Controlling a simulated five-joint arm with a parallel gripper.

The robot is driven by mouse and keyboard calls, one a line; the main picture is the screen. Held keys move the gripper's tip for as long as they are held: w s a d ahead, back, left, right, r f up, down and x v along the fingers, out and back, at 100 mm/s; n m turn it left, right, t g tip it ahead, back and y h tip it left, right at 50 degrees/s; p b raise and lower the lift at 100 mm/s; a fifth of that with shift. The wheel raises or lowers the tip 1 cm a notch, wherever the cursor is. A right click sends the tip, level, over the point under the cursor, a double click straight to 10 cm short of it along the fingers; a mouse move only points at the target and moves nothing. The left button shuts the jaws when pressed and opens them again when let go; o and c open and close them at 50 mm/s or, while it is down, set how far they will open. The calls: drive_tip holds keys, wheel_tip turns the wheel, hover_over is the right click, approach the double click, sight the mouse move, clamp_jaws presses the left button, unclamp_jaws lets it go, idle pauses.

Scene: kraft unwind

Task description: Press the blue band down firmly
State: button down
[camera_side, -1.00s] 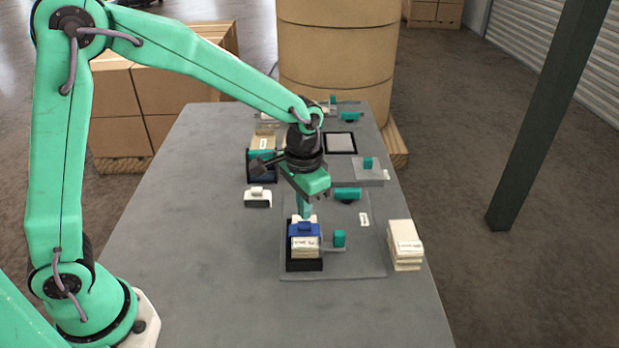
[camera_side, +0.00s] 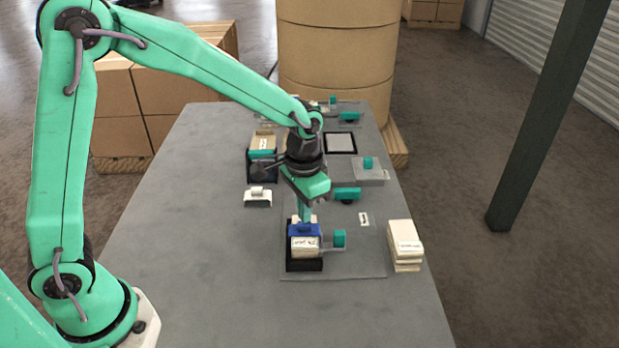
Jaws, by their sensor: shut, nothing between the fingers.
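The blue band (camera_side: 306,230) lies across a cream stack (camera_side: 305,248) in a black tray (camera_side: 304,266) near the front of the table. My gripper (camera_side: 305,217) is shut and empty. It points down with its fingertips at the far side of the blue band's top. They look to be touching the band or just above it; I cannot tell which. The fingers hide a little of the band's far part.
A teal block (camera_side: 339,239) stands right of the tray on a grey plate (camera_side: 350,270). A cream stack of packs (camera_side: 404,246) is at the table's right edge. A white-and-dark item (camera_side: 258,197) lies to the left. The table's front left is clear.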

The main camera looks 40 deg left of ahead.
drive_tip(key=shift+s+f, duration=0.1)
drive_tip(key=shift+f, duration=0.6)
idle(0.9)
drive_tip(key=shift+r, duration=0.1)
drive_tip(key=shift+r, duration=2.45)
drive_tip(key=shift+s+a+r, duration=0.1)
drive_tip(key=shift+a+r, duration=0.1)
drive_tip(key=shift+r, duration=0.15)
drive_tip(key=s+a+r+n+t, duration=0.1)
drive_tip(key=s+a+r+t, duration=0.1)
drive_tip(key=s+a+r, duration=0.3)
drive_tip(key=s+a+r+n+t, duration=0.2)
drive_tip(key=s+a+r, duration=0.3)
drive_tip(key=s, duration=0.7)
drive_tip(key=shift+s+r+t, duration=0.15)
drive_tip(key=shift+s+t, duration=0.1)
drive_tip(key=shift+t, duration=0.55)
